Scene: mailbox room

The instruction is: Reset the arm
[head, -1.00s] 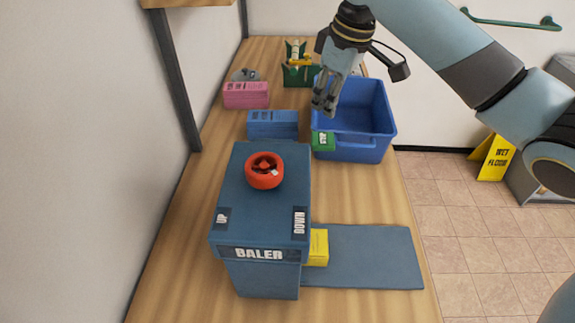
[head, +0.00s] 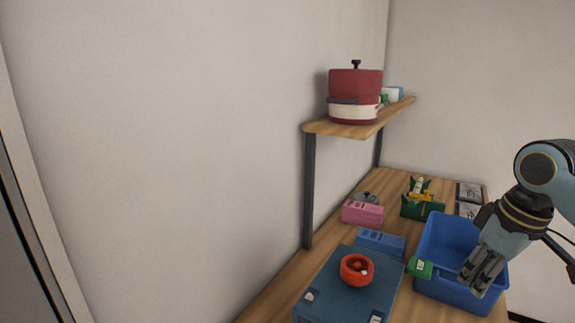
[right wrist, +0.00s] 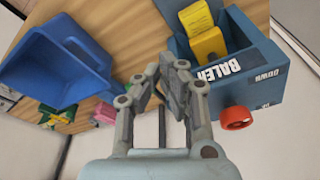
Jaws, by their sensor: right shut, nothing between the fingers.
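My right gripper (head: 482,272) is shut and empty, pointing down over the blue bin (head: 432,258) in the head view. It also shows in the right wrist view (right wrist: 173,72), between the bin (right wrist: 37,68) on the left and the baler (right wrist: 240,50) on the right. The baler (head: 340,303), a dark blue box with a red knob (head: 357,270) on top, is cut off at the bottom of the head view. The knob also shows in the right wrist view (right wrist: 236,118). My left gripper is not in view.
Pink (head: 362,212) and blue (head: 381,244) blocks stand behind the baler. A green block (head: 420,268) is at the bin's left edge. A dark green box (head: 424,208) stands farther back. A wall shelf (head: 350,130) holds a red pot (head: 355,85).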

